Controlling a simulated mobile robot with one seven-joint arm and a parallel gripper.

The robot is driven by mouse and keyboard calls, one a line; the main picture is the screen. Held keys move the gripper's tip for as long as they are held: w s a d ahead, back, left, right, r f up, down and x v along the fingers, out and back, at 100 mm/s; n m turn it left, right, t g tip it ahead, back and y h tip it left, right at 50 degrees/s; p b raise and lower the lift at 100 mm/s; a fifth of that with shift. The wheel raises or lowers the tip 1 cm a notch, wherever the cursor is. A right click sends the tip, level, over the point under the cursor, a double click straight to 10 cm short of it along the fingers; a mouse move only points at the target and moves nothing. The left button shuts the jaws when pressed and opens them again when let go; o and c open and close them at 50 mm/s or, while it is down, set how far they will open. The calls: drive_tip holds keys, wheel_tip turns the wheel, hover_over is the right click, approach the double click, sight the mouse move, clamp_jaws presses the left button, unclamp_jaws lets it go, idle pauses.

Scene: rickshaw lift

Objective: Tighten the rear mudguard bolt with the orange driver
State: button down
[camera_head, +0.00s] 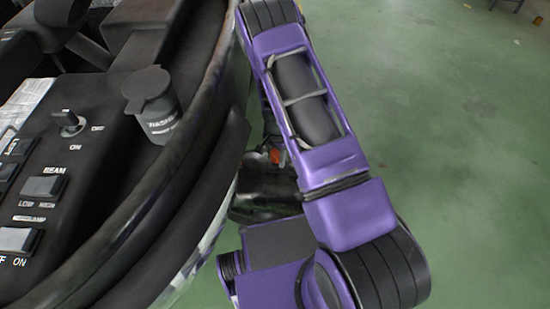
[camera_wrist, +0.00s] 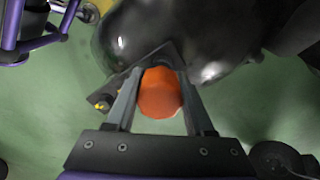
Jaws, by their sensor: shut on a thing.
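In the wrist view the orange driver (camera_wrist: 160,95) is seen end-on, its rounded orange handle between the two grey fingers of my gripper (camera_wrist: 161,78). My gripper is shut on it. The driver's shaft and tip are hidden behind the handle. The glossy black mudguard (camera_wrist: 190,28) lies beyond the fingertips. A dark bracket with a small yellow bolt-like spot (camera_wrist: 101,105) is left of the left finger; I cannot tell if it is the rear mudguard bolt. In the head view a bit of orange (camera_head: 275,156) shows beside my purple arm, above a shiny black surface (camera_head: 268,187).
The rickshaw's black control panel (camera_head: 95,160) and its thick curved rim fill the left of the head view, close to my arm. Purple tubing (camera_wrist: 30,43) is at the wrist view's upper left. Open green floor (camera_head: 450,150) lies to the right.

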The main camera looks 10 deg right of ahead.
sight(275, 152)
drive_tip(key=shift+a+r+p, duration=0.1)
drive_tip(key=shift+r+p, duration=1.35)
drive_tip(key=shift+r, duration=1.1)
drive_tip(key=shift+r, duration=0.1)
